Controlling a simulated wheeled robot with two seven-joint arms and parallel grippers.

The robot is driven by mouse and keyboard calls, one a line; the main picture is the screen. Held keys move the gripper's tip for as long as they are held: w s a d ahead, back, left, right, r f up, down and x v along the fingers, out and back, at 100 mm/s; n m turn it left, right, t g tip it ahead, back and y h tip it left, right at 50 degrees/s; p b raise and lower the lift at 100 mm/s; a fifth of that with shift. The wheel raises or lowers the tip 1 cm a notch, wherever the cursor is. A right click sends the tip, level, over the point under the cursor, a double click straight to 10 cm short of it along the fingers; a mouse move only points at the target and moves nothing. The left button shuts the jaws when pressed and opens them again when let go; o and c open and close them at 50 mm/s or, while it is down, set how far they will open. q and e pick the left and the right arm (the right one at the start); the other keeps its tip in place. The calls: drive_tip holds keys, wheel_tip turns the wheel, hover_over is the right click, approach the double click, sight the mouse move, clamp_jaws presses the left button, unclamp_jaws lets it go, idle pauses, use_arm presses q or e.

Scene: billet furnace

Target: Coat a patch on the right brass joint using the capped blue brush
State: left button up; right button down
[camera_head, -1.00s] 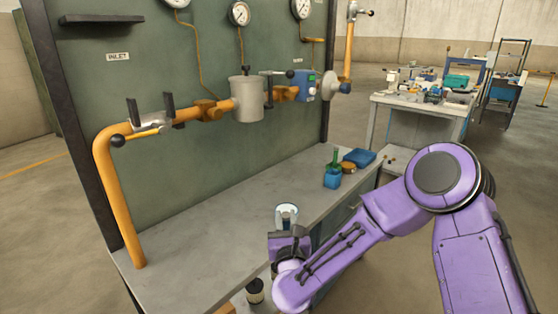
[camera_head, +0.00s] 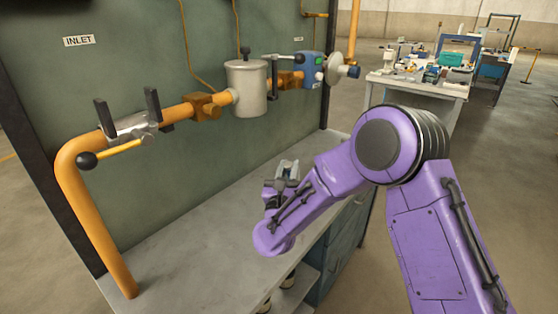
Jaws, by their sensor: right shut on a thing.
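The right brass joint (camera_head: 290,79) sits on the orange pipe between the grey cylindrical pot and the blue box. A second brass joint (camera_head: 203,107) is on the pipe left of the pot. My right gripper (camera_head: 286,172) is above the bench, below and in front of the pipe, apart from both joints. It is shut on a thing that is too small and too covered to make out. I cannot pick out the capped blue brush; my right arm covers part of the bench. My left gripper is out of view.
The grey pot (camera_head: 246,88), a black-ended lever (camera_head: 272,57) and the blue box (camera_head: 312,70) flank the right joint. A clamp (camera_head: 130,125) and yellow handle (camera_head: 112,150) are at left. The bench top (camera_head: 190,240) is clear at left.

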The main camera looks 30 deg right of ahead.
drive_tip(key=shift+w+f, duration=0.15)
drive_tip(key=shift+w, duration=0.05)
drive_tip(key=shift+s+f+b, duration=0.4)
drive_tip(key=shift+f+b, duration=0.05)
wheel_tip(320, 180, down, 4)
drive_tip(key=shift+f+b, duration=0.25)
drive_tip(key=shift+b, duration=0.95)
drive_tip(key=shift+w, duration=0.1)
drive_tip(key=shift+f+b, duration=0.55)
drive_tip(key=shift+f, duration=0.05)
idle(1.0)
